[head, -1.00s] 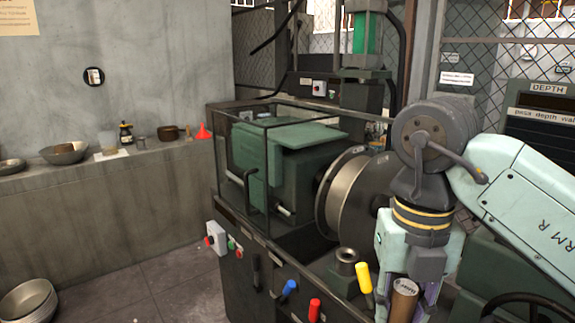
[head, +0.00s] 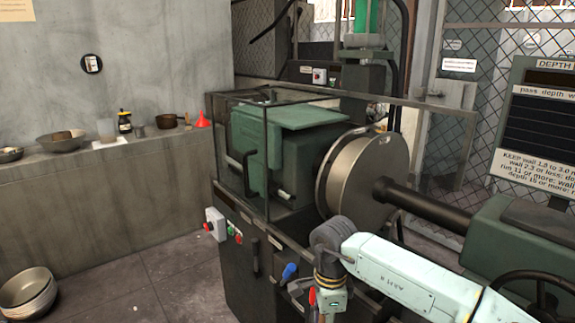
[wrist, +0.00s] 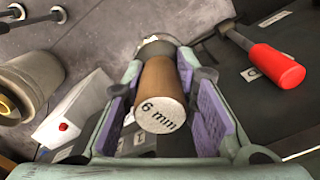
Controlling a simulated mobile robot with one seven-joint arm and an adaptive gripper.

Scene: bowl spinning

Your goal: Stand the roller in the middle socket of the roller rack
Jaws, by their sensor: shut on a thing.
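The roller (wrist: 158,80) is a brown cylinder with a pale end face marked "6 mm", at the centre of the wrist view. My gripper (wrist: 165,88) is shut on it, with a purple pad against each side. A grey rounded metal part shows at the roller's far end; I cannot tell whether it belongs to the roller. In the head view my gripper (head: 328,312) is low in front of the machine, cut off by the bottom edge, and the roller cannot be made out. I cannot identify the roller rack or its middle socket in either view.
A red-handled lever (wrist: 275,65) is close to the right of my gripper. A white switch box (wrist: 75,108) and a grey round container (wrist: 28,85) are to the left. The green machine (head: 290,150) with its large metal disc (head: 370,178) stands behind.

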